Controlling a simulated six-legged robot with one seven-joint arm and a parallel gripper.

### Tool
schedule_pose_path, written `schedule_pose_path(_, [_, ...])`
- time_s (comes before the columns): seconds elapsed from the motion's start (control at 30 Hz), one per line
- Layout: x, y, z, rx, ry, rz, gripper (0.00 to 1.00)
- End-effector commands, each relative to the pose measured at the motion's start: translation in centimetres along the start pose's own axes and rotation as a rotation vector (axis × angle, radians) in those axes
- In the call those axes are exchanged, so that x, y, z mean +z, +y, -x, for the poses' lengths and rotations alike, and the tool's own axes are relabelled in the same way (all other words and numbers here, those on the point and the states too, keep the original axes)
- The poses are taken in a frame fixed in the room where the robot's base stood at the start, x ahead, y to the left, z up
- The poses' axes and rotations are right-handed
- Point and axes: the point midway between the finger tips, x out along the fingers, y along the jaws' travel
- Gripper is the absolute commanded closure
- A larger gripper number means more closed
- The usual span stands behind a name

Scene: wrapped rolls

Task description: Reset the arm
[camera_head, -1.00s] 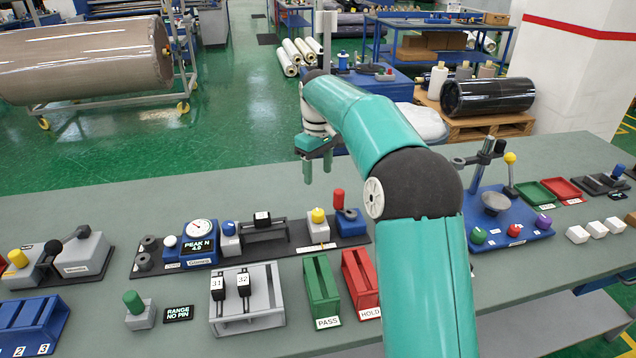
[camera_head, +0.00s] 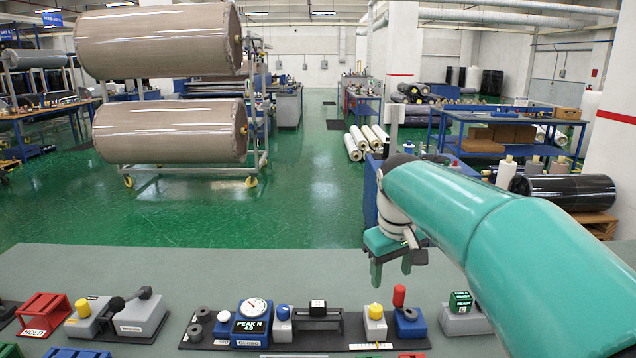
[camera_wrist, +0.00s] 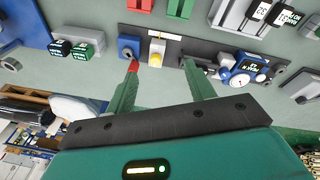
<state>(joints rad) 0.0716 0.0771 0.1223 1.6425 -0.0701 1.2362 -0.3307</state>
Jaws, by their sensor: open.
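My gripper (camera_head: 392,268) hangs at the end of my teal arm, above the far edge of the grey-green bench (camera_head: 200,268) in the head view. In the wrist view my gripper (camera_wrist: 160,78) shows two green fingers spread apart with nothing between them. Beyond the fingertips lie a blue block with a red knob (camera_head: 400,297) and a grey block with a yellow knob (camera_head: 375,312). The yellow knob (camera_wrist: 155,59) also shows between the fingers in the wrist view. The gripper appears clear of the bench and its items.
Large wrapped rolls (camera_head: 170,130) hang on a rack across the green floor. A black roll (camera_head: 565,190) lies on a pallet at right.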

Motion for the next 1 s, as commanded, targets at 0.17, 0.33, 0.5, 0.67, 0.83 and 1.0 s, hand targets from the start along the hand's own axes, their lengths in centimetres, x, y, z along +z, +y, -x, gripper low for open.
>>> schedule_pose_path(0.17, [5.5, -2.1, 1.9, 0.028, 0.066, -0.087, 0.46])
schedule_pose_path(0.33, [10.8, -4.0, 2.3, 0.041, 0.133, -0.177, 0.46])
schedule_pose_path(0.5, [16.1, -5.9, 1.6, 0.040, 0.203, -0.269, 0.46])
schedule_pose_path(0.67, [20.5, -7.6, 0.0, 0.028, 0.265, -0.349, 0.46])
schedule_pose_path(0.83, [22.9, -8.6, -1.4, 0.017, 0.303, -0.397, 0.46])
schedule_pose_path(1.0, [23.3, -8.8, -1.8, 0.014, 0.308, -0.408, 0.46])
